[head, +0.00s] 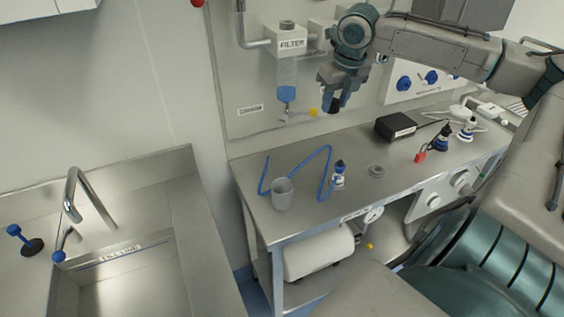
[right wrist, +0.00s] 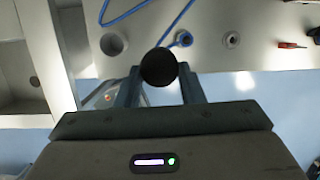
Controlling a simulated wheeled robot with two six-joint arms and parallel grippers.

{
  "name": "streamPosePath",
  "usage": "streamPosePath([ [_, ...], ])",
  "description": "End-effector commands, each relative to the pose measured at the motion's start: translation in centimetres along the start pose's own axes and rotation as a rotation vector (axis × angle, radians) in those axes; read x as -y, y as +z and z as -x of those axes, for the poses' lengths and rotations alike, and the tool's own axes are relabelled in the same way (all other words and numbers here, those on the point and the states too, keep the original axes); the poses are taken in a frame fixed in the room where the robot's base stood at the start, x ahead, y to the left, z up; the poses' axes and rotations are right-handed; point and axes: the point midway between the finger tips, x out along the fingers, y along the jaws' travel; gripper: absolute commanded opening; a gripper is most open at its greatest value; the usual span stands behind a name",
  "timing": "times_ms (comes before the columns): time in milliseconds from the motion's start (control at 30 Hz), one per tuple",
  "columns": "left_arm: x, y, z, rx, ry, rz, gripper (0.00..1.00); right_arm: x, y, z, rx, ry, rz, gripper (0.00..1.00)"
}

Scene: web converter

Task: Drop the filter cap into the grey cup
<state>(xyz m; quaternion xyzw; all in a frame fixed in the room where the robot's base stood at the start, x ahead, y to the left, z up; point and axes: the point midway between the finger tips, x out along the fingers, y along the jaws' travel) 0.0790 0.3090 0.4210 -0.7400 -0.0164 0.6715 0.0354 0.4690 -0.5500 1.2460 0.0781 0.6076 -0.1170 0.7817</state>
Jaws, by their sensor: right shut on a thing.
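My right gripper (head: 333,104) is in the air over the bench, in front of the wall panel. It is shut on a dark round piece, which I take to be the filter cap (right wrist: 159,67), held between its two fingers in the right wrist view. The grey cup (head: 282,194) stands upright near the bench's front left corner, below and to the left of the gripper. The cup also shows in the right wrist view (right wrist: 113,44), up and left of the held cap, with its mouth open. My left gripper is not in view.
A blue hose (head: 297,165) curls behind the cup. A black box (head: 396,127) and more bottles are farther right. The filter housing (head: 287,70) hangs on the wall. A sink is left.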

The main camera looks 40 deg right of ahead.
Motion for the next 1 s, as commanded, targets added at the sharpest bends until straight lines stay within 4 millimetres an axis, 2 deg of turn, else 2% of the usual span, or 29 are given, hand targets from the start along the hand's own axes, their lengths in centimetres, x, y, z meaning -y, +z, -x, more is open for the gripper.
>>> streamPosePath([
  [33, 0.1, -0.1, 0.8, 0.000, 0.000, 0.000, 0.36, -0.2, 0.1, -0.7, 0.002, 0.014, 0.006, 0.03],
  [267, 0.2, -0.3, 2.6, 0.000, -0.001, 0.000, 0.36, -1.3, 0.1, -4.9, 0.014, 0.017, 0.030, 0.03],
  [467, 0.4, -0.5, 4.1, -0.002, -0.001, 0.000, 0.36, -3.8, 0.0, -8.1, 0.018, 0.021, 0.035, 0.03],
  [600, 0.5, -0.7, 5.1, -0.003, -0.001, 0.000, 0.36, -6.3, -0.1, -9.9, 0.016, 0.025, 0.032, 0.03],
  [800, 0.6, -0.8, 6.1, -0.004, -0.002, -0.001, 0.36, -9.7, -0.4, -11.5, 0.007, 0.028, 0.023, 0.03],
  [1000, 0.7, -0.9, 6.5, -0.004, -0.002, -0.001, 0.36, -11.4, -0.6, -12.2, 0.001, 0.026, 0.017, 0.03],
])
